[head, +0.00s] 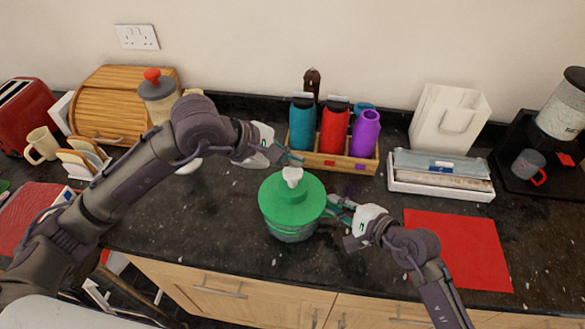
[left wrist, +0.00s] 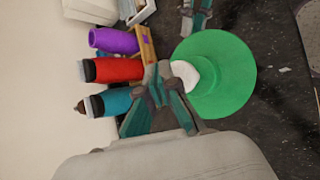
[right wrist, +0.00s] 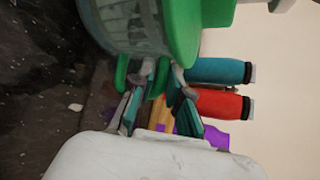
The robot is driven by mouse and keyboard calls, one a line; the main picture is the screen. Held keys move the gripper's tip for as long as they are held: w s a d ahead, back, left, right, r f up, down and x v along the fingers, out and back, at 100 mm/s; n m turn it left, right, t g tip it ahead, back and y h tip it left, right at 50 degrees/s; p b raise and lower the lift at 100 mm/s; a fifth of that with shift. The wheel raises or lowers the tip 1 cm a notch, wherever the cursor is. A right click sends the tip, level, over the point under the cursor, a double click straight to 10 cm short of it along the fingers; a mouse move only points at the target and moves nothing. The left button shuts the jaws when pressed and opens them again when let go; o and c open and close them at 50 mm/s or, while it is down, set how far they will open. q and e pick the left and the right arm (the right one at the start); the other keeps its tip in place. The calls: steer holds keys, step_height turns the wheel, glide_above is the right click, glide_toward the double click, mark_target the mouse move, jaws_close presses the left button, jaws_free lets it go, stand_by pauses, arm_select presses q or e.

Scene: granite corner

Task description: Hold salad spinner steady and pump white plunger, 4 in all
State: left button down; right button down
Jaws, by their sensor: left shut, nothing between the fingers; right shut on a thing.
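The salad spinner (head: 291,207) stands upright on the dark granite counter, with a green lid and a clear bowl below it. Its white plunger (head: 292,175) sticks up at the lid's centre; it also shows in the left wrist view (left wrist: 184,74). My left gripper (head: 298,160) is shut and empty, just behind and above the plunger; whether it touches cannot be told. My right gripper (head: 332,206) is at the spinner's right side. It is shut on a green part of the spinner under the lid, seen in the right wrist view (right wrist: 157,80).
A wooden rack (head: 345,163) with teal, red and purple bottles stands close behind the spinner. A red mat (head: 458,250) lies at the right. A box (head: 441,174) and white bag (head: 447,120) are at the back right. The counter's front edge is close in front.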

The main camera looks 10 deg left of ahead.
mark_target(290, 172)
arm_select(q)
steer(key=shift+f, duration=0.45)
steer(key=shift+f, duration=1.6)
stand_by(1.2)
steer(key=shift+r, duration=2.05)
steer(key=shift+r, duration=0.1)
steer(key=shift+w+r, duration=0.1)
steer(key=shift+r, duration=2.3)
steer(key=shift+s+d+r, duration=0.1)
steer(key=shift+s+r, duration=0.1)
steer(key=shift+r, duration=1.75)
